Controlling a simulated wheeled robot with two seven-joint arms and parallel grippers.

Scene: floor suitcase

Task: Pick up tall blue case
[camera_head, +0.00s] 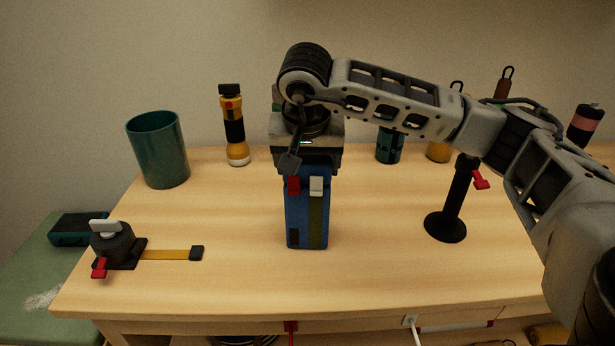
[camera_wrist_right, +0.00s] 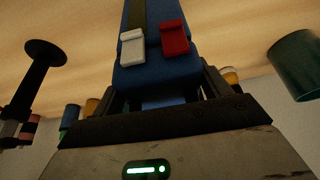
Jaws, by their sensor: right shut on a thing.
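The tall blue case (camera_head: 306,215) stands upright near the middle of the wooden table in the head view. It has a red and a white latch near its top and a dark green stripe down its front. My right gripper (camera_head: 307,172) is over its top, pointing down, and is shut on it. The gripper hides the top of the case. In the right wrist view the blue case (camera_wrist_right: 152,72) sits between the finger parts, with its white and red latches facing the camera. My left gripper is not in view.
A green cup (camera_head: 158,150) and a flashlight (camera_head: 233,125) stand at the back left. A black stand (camera_head: 452,205) is to the right of the case. A teal container (camera_head: 389,146) is behind. The table front is clear.

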